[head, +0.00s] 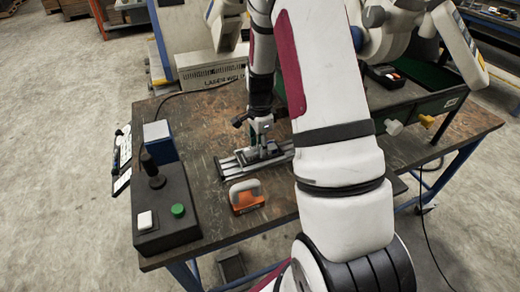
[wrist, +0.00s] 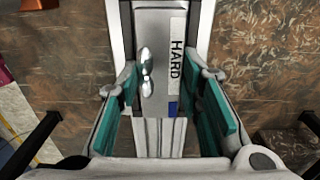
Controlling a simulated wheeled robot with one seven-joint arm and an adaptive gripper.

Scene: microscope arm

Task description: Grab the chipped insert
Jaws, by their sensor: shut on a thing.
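My gripper (wrist: 170,108) is shut, with its teal pads on either side of a grey piece labelled HARD (wrist: 160,30) in the wrist view. The piece has a shiny silver part (wrist: 147,72) on top and sits between two pale rails. I cannot tell whether it is the chipped insert, nor see any chip. In the head view my gripper (head: 262,141) points down over a metal railed fixture (head: 231,168) on the workbench. The contact there is too small to make out.
An orange and grey object (head: 246,196) stands in front of the fixture on the brown workbench (head: 215,120). A dark control box (head: 165,207) with a green button is at the left, near a blue and white box (head: 158,141). A green-lined tray (head: 428,78) is at the right.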

